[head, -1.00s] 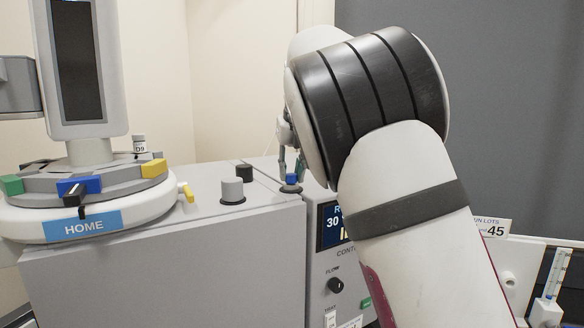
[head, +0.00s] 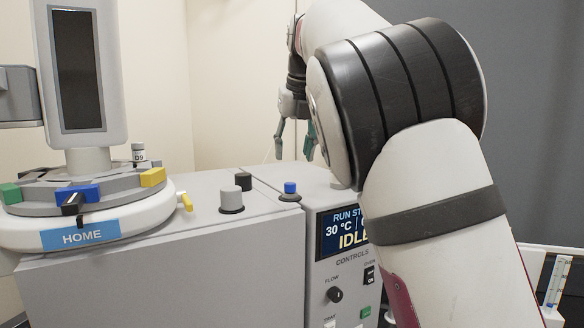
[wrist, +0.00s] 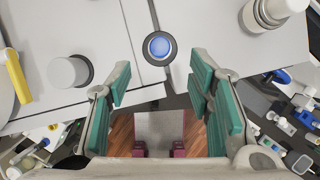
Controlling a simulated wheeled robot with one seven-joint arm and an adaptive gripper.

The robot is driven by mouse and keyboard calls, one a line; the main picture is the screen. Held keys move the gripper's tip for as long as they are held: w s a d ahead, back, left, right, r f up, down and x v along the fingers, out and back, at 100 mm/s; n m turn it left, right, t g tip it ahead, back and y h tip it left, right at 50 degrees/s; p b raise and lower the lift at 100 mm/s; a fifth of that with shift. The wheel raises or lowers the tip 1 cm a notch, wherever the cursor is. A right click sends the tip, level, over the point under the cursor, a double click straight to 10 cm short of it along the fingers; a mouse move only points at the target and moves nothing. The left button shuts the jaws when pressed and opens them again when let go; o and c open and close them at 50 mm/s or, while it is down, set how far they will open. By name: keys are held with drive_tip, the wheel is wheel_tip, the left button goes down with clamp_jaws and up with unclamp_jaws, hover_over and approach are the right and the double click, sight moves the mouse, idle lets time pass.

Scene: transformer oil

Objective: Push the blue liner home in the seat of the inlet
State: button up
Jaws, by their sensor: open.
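The blue liner (head: 290,188) stands in the dark round seat of the inlet (head: 291,198) on top of the grey cabinet, with its blue top showing above the ring. In the wrist view the liner (wrist: 159,47) appears as a blue disc inside a dark ring (wrist: 172,58). How deep it sits is hard to tell. My gripper (head: 294,150) is open and empty, above and apart from the liner. In the wrist view its green-padded fingers (wrist: 166,82) are spread wide, with the liner beyond their tips and between them.
A grey knob (head: 231,199) and a black cap (head: 243,181) stand left of the inlet. A round carousel (head: 85,205) marked HOME, with coloured blocks and a yellow handle (head: 186,201), is at the left. The display (head: 345,228) reads IDLE.

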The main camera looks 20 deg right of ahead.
drive_tip(key=v, duration=0.3)
idle(0.4)
drive_tip(key=s+d+f+n+y+b, duration=0.3)
drive_tip(key=s+f+n, duration=0.5)
drive_tip(key=s+n, duration=0.6)
drive_tip(key=s+a+f+n+h+b, duration=0.1)
drive_tip(key=s+f+n, duration=0.6)
drive_tip(key=f+n, duration=0.2)
drive_tip(key=s+a+f+n+t+h+b, duration=0.1)
drive_tip(key=s+a+f+n+h+b, duration=0.1)
drive_tip(key=s+f+n, duration=0.6)
drive_tip(key=f+n, duration=0.1)
drive_tip(key=n, duration=0.4)
drive_tip(key=shift+f, duration=0.25)
